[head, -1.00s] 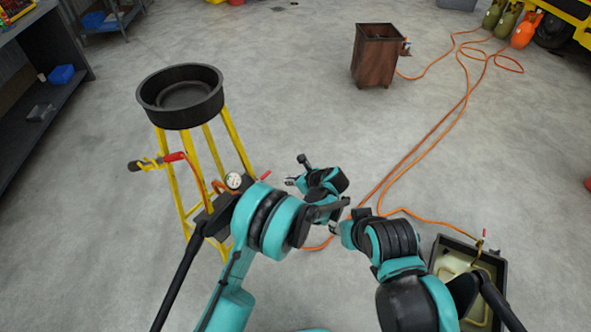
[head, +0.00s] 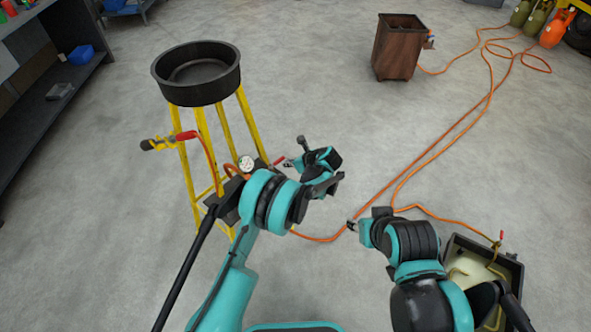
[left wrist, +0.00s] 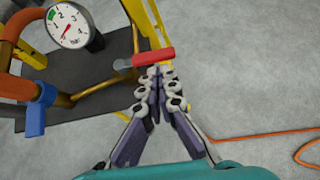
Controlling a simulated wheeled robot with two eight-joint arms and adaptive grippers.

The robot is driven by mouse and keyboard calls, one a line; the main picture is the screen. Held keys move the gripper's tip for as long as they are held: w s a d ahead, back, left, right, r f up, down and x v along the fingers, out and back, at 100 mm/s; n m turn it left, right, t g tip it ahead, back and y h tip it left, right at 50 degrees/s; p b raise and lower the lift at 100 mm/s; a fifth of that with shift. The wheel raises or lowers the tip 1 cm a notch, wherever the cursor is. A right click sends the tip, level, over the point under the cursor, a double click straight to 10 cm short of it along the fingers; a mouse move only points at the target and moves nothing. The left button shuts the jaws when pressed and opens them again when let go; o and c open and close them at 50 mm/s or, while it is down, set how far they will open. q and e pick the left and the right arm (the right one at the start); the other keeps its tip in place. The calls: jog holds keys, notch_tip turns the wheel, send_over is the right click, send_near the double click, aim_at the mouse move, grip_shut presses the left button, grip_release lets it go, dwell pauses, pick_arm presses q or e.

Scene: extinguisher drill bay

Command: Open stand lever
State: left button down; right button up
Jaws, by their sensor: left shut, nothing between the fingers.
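The stand (head: 246,110) has yellow legs, a round black pan (head: 196,74) on top and a dark shelf with a pressure gauge (head: 246,163). A short red lever (left wrist: 153,57) sticks out at the shelf's edge; it also shows in the head view (head: 280,160). My left gripper (head: 287,163) is shut and empty, its fingertips (left wrist: 160,74) right at the lever's side. I cannot tell whether they touch it. Another red-handled valve (head: 186,135) sits on the stand's left. My right gripper (head: 352,226) is low at the centre right, over the floor, too small to read.
An orange hose (head: 430,150) runs across the floor from the gas cylinders (head: 553,30) at the back right. A brown bin (head: 398,48) stands behind. A dark box (head: 512,267) is at the lower right, and a shelf unit (head: 62,75) at the left.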

pick_arm(q)
jog(key=shift+w+a, duration=0.2)
jog(key=shift+w+a+r, duration=0.1)
jog(key=shift+w+a, duration=0.25)
jog(key=shift+w, duration=0.2)
jog(key=shift+s, duration=0.15)
